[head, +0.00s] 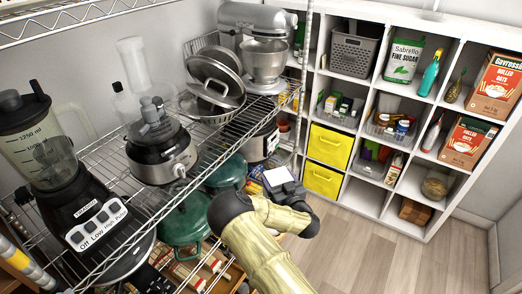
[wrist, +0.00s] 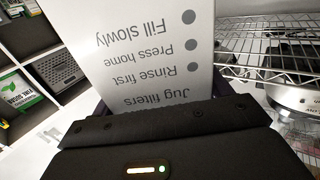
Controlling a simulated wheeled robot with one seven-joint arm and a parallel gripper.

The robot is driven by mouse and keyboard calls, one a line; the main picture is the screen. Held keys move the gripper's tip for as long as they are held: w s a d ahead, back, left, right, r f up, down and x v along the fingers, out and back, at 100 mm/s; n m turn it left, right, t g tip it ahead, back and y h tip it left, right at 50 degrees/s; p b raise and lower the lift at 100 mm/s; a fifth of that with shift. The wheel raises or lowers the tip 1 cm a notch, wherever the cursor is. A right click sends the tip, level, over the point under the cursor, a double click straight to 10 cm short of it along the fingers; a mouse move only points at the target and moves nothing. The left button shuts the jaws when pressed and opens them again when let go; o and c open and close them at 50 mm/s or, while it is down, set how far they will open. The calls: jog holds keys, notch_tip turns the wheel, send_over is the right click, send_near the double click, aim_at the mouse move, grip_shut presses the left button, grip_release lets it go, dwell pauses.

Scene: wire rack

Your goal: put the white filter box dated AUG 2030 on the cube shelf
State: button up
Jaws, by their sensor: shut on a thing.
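My gripper (head: 287,188) is shut on a white box (head: 277,177), held in front of the wire rack's lower level in the head view. In the wrist view the white box (wrist: 140,45) fills the upper middle, its face printed upside down with "Jug filters", "Rinse first", "Press home" and "Fill slowly" beside grey dots. No date shows on the visible face. The fingertips are hidden behind the gripper body (wrist: 165,140). The white cube shelf (head: 366,199) stands at the back right, apart from the box; some bottom cubbies look empty.
The wire rack (head: 305,50) on the left holds a blender (head: 80,215), a food processor (head: 160,150), green pots (head: 185,222) and a stand mixer (head: 264,60). Yellow bins (head: 330,146), a grey basket (head: 353,52) and oats boxes (head: 497,85) fill other cubbies. Floor at lower right is clear.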

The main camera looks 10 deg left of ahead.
jog(key=s+d+f+m+t+h+b, duration=0.1)
jog(key=s+d+f+m+h, duration=0.2)
jog(key=s+d+f, duration=0.4)
jog(key=s+d+f+m+t+h+b, duration=0.1)
jog(key=s+d+f+m+h, duration=0.2)
jog(key=d, duration=1.1)
jog(key=s+f+h, duration=0.3)
jog(key=s+f, duration=0.2)
jog(key=shift+s+d+f+t+h, duration=0.2)
jog(key=shift+d+f+t+h, duration=0.1)
jog(key=shift+t, duration=0.1)
jog(key=shift+d, duration=0.1)
